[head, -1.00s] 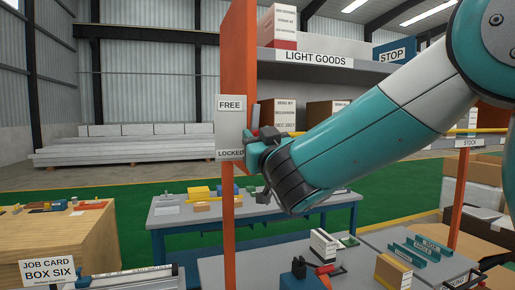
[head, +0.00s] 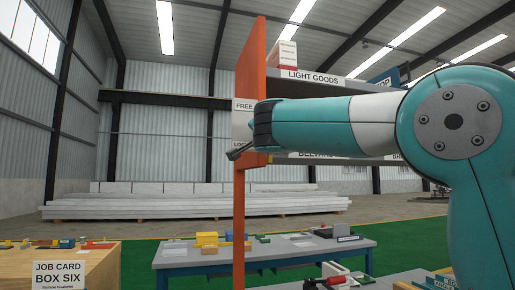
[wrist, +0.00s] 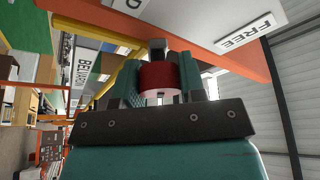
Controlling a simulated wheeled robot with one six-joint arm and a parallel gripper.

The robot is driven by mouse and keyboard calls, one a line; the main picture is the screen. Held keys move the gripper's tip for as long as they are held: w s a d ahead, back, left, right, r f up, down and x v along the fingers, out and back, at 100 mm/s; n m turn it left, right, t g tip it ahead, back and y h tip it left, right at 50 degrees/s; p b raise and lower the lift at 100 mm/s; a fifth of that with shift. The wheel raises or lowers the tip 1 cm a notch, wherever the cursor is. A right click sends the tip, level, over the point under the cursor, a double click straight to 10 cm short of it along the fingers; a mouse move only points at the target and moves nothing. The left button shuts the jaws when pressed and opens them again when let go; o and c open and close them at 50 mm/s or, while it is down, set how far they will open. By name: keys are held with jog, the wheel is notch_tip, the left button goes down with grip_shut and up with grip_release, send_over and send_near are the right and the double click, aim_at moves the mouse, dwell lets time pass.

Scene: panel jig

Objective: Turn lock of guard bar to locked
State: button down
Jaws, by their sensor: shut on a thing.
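The lock's pale plate (head: 243,105) is on the orange post. Its FREE label shows in the head view, but most of the LOCKED label is covered by my arm. In the wrist view, the FREE label (wrist: 250,32) is at upper right and only the end of the other label shows at the top. My gripper (wrist: 160,78) is shut on the lock's red handle (wrist: 158,76), with a teal finger on each side. A dark piece sticks out beyond the handle. In the head view my arm hides the grasp, so the handle's exact angle is unclear.
The orange post (head: 240,215) stands upright close to my wrist. A shelf marked LIGHT GOODS (head: 315,78) is behind my arm. A blue-legged table (head: 190,252) with small parts and a wooden bench (head: 90,262) with a job card are lower down. A yellow bar (wrist: 108,90) shows in the wrist view.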

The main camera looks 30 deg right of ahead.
jog(key=m+g+b, duration=0.1)
jog(key=m, duration=0.2)
jog(key=shift+f+h+b, duration=0.15)
jog(key=shift+h+b, duration=0.15)
jog(key=shift+m+g+b, duration=0.45)
jog(key=shift+m+g, duration=0.55)
jog(key=shift+m, duration=1.2)
jog(key=c, duration=0.7)
grip_release()
jog(key=shift+d, duration=0.1)
jog(key=b+v, duration=0.4)
jog(key=v, duration=1.3)
jog(key=shift+s, duration=0.2)
